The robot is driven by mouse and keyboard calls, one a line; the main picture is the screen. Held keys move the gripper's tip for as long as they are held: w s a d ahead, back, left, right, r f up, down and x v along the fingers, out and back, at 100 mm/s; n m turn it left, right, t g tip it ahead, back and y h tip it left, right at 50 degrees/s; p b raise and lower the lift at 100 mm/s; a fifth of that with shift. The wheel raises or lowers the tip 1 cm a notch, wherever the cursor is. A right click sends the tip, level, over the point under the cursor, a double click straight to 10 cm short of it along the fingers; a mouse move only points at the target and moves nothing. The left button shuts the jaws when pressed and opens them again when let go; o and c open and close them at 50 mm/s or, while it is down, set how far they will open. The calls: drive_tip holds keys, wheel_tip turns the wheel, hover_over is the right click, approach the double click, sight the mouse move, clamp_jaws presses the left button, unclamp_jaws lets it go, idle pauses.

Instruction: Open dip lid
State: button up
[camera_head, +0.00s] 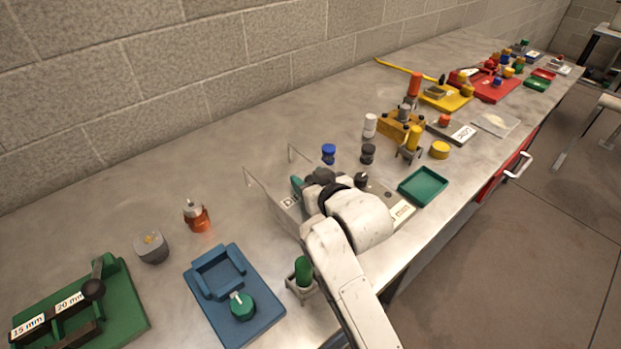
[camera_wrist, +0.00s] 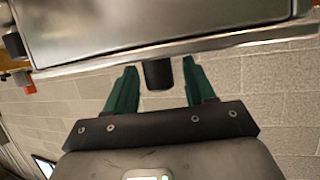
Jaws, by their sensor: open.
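The metal dip box (camera_head: 284,212) stands on the bench, with part of a label starting with "D" showing; my arm covers much of it. In the wrist view, a broad grey metal panel (camera_wrist: 150,24) with a raised rim fills the top, apparently the lid or box. A black knob-like handle (camera_wrist: 158,74) sticks out from its edge. My gripper (camera_wrist: 160,68) is open, with one teal finger on each side of the handle and gaps visible on both sides. In the head view, my gripper (camera_head: 297,186) is over the box, mostly hidden by its own wrist.
A green tray (camera_head: 423,186) lies to the right of the box. A blue fixture (camera_head: 225,312) and a green bottle in a holder (camera_head: 303,271) are nearer. An orange bottle (camera_head: 197,217) stands left. Blue (camera_head: 328,153) and black (camera_head: 367,153) knobbed pieces stand behind.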

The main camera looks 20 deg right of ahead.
drive_tip(key=shift+c, duration=0.3)
clamp_jaws()
drive_tip(key=shift+w+a+b, duration=0.2)
drive_tip(key=shift+w+a, duration=0.1)
drive_tip(key=shift+w, duration=0.6)
drive_tip(key=shift+w+a+b, duration=0.2)
drive_tip(key=shift+w+a, duration=0.05)
drive_tip(key=shift+w, duration=0.65)
drive_tip(key=shift+o, duration=0.3)
unclamp_jaws()
